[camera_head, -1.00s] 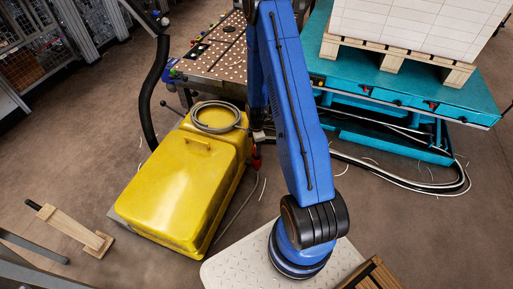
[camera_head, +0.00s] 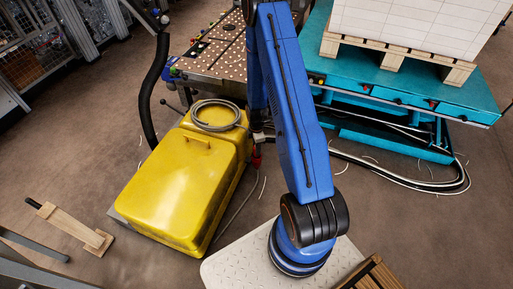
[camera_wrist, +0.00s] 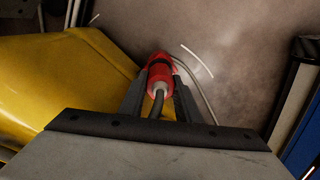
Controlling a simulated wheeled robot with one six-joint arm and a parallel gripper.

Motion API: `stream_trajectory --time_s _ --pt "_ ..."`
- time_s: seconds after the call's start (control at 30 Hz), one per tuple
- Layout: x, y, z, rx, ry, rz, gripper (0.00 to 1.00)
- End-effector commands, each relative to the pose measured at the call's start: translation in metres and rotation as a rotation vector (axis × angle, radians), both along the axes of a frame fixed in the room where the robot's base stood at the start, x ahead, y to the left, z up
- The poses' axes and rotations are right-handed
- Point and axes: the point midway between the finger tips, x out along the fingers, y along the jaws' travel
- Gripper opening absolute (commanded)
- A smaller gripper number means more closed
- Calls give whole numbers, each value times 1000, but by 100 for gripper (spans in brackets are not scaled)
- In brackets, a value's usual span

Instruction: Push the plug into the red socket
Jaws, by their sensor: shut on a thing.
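My gripper (camera_wrist: 159,82) is shut on the plug (camera_wrist: 159,76), a red body with a pale rear collar and a dark cable running back towards the camera. The red socket (camera_wrist: 167,59) shows as a red part just beyond the plug, partly hidden by it. I cannot tell how deep the plug sits in it. In the head view, a small red part (camera_head: 256,161) shows at the right side of the yellow machine, and my arm hides most of the gripper area.
The yellow machine (camera_head: 180,185) is close on the left, with a coiled grey cable (camera_head: 214,114) on top. A perforated table (camera_head: 215,55) stands behind. A teal lift table (camera_head: 400,90) with a loaded pallet is at the right. Cables lie on the floor.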

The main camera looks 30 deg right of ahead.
Motion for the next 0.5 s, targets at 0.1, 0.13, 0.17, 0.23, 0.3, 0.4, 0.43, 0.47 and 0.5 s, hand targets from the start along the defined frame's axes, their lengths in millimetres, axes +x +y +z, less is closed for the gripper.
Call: stream_trajectory --time_s 0.1,0.13,0.17,0.23,0.3,0.4,0.43,0.47,0.5 --pt "0 0 -3 0 0 0 0" --pt "0 0 -3 0 1 0 0" --pt "0 0 -4 0 1 0 0" --pt "0 0 -5 0 1 0 0" --pt "0 0 -7 0 1 0 0" --pt "0 0 -9 0 1 0 0" --pt "0 0 -9 0 1 0 0" --pt "0 0 -10 0 1 0 0" --pt "0 0 -11 0 1 0 0"
